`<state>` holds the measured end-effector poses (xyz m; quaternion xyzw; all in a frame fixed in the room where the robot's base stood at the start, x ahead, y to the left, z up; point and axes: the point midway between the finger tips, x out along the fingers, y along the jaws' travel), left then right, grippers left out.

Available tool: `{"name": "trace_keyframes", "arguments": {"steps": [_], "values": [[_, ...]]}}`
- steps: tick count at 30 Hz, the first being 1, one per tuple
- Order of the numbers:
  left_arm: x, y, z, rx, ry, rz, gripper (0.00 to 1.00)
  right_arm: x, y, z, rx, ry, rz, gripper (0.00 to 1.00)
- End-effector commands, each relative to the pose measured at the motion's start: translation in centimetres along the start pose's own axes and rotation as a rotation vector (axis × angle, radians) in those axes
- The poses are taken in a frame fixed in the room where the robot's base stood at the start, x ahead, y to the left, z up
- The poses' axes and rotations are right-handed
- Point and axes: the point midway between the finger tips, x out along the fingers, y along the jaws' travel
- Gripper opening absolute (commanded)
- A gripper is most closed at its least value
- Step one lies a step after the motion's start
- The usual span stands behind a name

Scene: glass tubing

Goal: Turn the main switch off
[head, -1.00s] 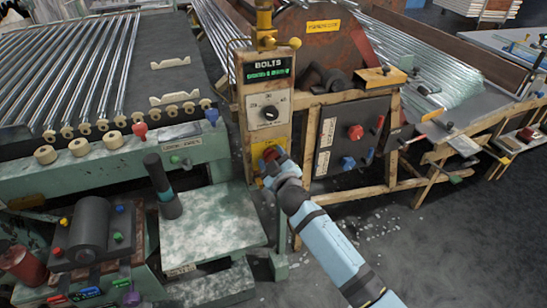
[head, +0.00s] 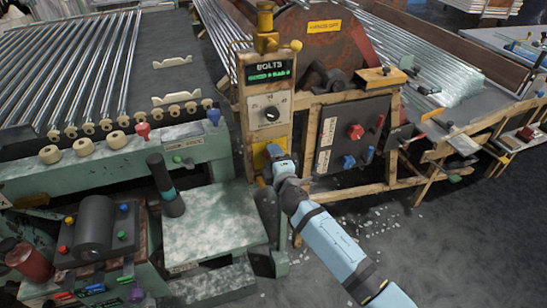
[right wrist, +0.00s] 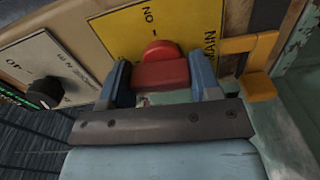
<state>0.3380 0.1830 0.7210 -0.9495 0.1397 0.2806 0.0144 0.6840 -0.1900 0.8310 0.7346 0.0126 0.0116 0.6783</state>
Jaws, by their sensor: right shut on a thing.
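The main switch is a red handle (right wrist: 160,72) on a yellow plate (right wrist: 128,32) in the right wrist view. The plate bears the words "MAIN" and "ON". My right gripper (right wrist: 161,84) is shut on the red handle, with one blue finger on each side of it. In the head view the yellow plate (head: 261,158) is low on the beige control post, and my right gripper (head: 272,164) is against it, hiding the handle. My left gripper is not in view.
Above the switch are a black dial (head: 271,114) and a green-lit "BOLTS" display (head: 268,72). A dark panel (head: 345,135) with a red knob stands to the right. A green bench (head: 212,220) is close on the left. Open floor lies at the lower right.

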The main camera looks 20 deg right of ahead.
Motion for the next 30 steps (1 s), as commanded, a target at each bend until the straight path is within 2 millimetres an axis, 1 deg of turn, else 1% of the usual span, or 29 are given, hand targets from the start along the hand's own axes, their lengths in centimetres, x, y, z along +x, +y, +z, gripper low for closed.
{"name": "trace_keyframes", "arguments": {"steps": [1, 9, 23, 24, 26, 27, 30], "values": [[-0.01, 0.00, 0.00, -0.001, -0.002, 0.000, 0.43, 0.09, 0.23, 0.05, -0.022, -0.001, 0.003, 0.34], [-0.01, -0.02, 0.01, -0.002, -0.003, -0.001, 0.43, 0.11, 0.20, 0.06, -0.086, -0.001, 0.003, 0.34], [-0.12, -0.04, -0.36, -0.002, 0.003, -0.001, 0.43, 0.12, 0.23, 0.07, -0.097, -0.001, 0.004, 0.34], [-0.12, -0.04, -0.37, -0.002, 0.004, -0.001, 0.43, 0.12, 0.23, 0.07, -0.098, -0.001, 0.004, 0.67], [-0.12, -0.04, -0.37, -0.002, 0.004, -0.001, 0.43, 0.11, 0.22, 0.06, -0.097, -0.001, 0.004, 0.80], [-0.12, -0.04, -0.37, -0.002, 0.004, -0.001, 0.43, 0.10, 0.19, 0.05, -0.097, -0.001, 0.003, 0.83], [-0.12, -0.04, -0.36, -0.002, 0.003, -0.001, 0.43, 0.07, 0.13, 0.03, -0.096, -0.001, 0.002, 0.83]]}}
